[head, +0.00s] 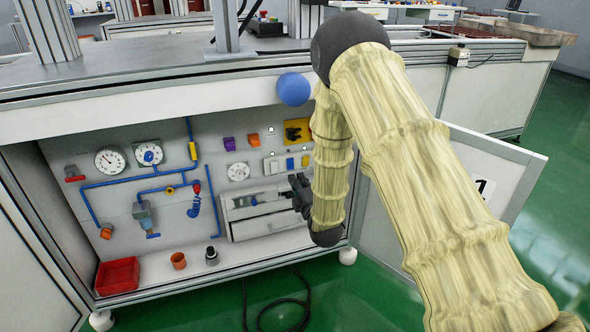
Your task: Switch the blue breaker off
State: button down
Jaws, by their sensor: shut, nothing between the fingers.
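A row of small breakers or switches is on the grey back panel inside the open cabinet. A blue one (290,163) sits between a pale one (271,166) and a yellow one (305,160). Its lever position is too small to tell. My gripper (296,192) is dark, shut and empty. In the picture it is just below the blue breaker, at the right end of a grey box front (240,214). Whether it touches anything cannot be told. My arm hides the right part of the panel.
Gauges and blue pipes (118,182) fill the left side. A red bin (118,276) stands on the cabinet floor. The cabinet door (500,165) is open at right.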

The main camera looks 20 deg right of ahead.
jog(key=s, duration=0.3)
jog(key=shift+d+r+p, duration=0.1)
jog(key=shift+d+p, duration=0.05)
jog(key=shift+p, duration=0.25)
jog(key=s+f+m+g+h+p, duration=0.15)
jog(key=s+f+m+g, duration=0.85)
jog(key=s+f, duration=1.3)
jog(key=s+a+f+m+g+p, duration=0.1)
jog(key=s+f+m+g, duration=0.15)
jog(key=s, duration=0.75)
jog(key=s+a+f+m+g, duration=0.15)
jog(key=s+m+g, duration=0.25)
jog(key=s, duration=0.5)
jog(key=s+f+m+g+p, duration=0.1)
jog(key=s+f+m+g, duration=0.15)
jog(key=s, duration=0.75)
notch_tip(320, 180, up, 38)
jog(key=p, duration=3.7)
jog(key=shift+r+p, duration=0.2)
jog(key=shift+p, duration=0.2)
jog(key=c, duration=2.2)
grip_release()
jog(key=shift+w+y, duration=0.15)
jog(key=shift+y, duration=0.1)
